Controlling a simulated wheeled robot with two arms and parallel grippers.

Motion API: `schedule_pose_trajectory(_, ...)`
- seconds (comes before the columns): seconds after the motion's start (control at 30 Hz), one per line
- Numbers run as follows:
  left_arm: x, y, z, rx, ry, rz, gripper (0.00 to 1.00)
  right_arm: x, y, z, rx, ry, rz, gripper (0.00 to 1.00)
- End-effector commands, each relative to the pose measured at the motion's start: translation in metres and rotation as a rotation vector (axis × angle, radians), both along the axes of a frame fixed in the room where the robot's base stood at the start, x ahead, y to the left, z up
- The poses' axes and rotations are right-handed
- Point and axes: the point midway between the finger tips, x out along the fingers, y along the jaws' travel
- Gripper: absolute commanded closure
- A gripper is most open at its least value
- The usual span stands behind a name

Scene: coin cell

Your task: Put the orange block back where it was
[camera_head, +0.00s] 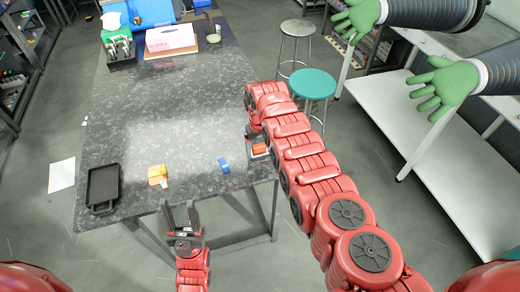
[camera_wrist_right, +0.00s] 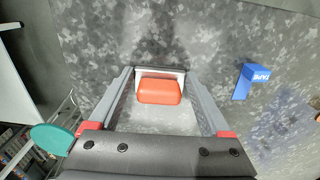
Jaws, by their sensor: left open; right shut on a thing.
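The orange block (camera_wrist_right: 159,92), red-orange with rounded edges, sits between the fingers of my right gripper (camera_wrist_right: 160,75) in the right wrist view. The gripper is shut on it, over the speckled grey table. In the head view the block (camera_head: 259,149) is a small patch under my right arm, near the table's right edge. Whether it touches the table I cannot tell. My left gripper (camera_head: 180,211) is open and empty, just off the table's front edge.
A blue piece (camera_head: 224,166) lies left of the right gripper; it also shows in the wrist view (camera_wrist_right: 251,79). A yellow-orange item (camera_head: 157,175) and a black tray (camera_head: 103,170) are further left. The middle of the table (camera_head: 170,120) is clear. A teal stool (camera_head: 312,83) stands beyond the right edge.

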Motion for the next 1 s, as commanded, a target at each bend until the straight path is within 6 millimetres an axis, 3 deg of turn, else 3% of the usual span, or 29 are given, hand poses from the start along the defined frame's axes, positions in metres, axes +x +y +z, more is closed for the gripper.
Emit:
schedule_pose_trajectory(0.37, 0.0, 0.0, -0.004, 0.0, 0.0, 0.0, 0.5, -0.001, 0.0, -0.006, 0.0, 0.001, 0.0, 0.63)
schedule_pose_trajectory(0.4, 0.0, 0.0, -0.004, 0.0, 0.0, 0.0, 0.5, -0.001, 0.0, -0.006, 0.0, 0.001, 0.0, 0.16)
schedule_pose_trajectory(0.5, 0.0, 0.0, -0.003, 0.0, 0.0, 0.0, 0.5, -0.001, 0.0, -0.005, 0.0, 0.001, 0.0, 0.0)
schedule_pose_trajectory(0.73, 0.0, 0.0, -0.002, 0.0, 0.0, 0.0, 0.5, -0.001, 0.0, -0.004, -0.001, 0.002, 0.0, 0.0)
schedule_pose_trajectory(1.0, 0.0, 0.0, -0.001, 0.0, 0.0, 0.0, 0.5, 0.001, 0.0, 0.01, 0.0, -0.001, 0.0, 0.0)
